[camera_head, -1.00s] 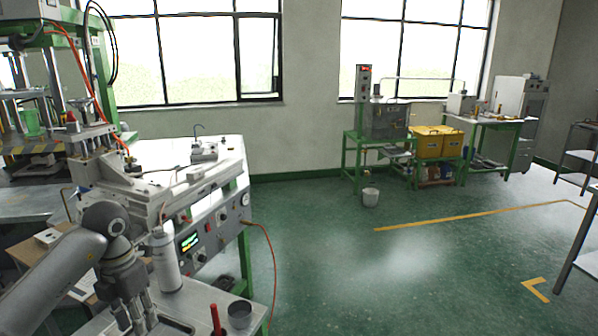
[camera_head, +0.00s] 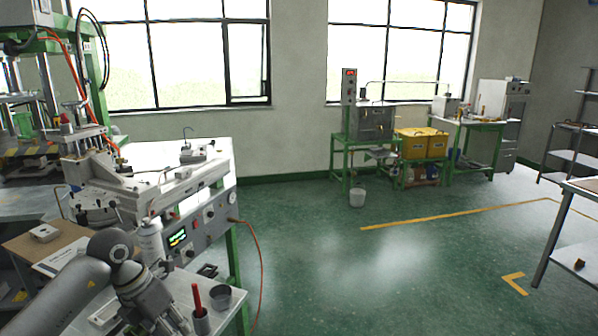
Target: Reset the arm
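My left gripper (camera_head: 172,322) is at the bottom left, at the end of the grey arm (camera_head: 75,290) that comes in from the left. It hangs over the small metal table in front of the wax injection machine (camera_head: 185,235). Its fingertips are at or past the bottom edge, so I cannot tell whether it is open or shut. My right gripper and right arm are out of view.
Close to the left gripper stand a white bottle (camera_head: 150,241), a grey cup (camera_head: 221,298) and a holder with a red-handled tool (camera_head: 198,303). A cardboard-coloured board (camera_head: 45,243) lies at left. Green floor (camera_head: 330,270) is clear in the middle; a metal table (camera_head: 572,225) stands at right.

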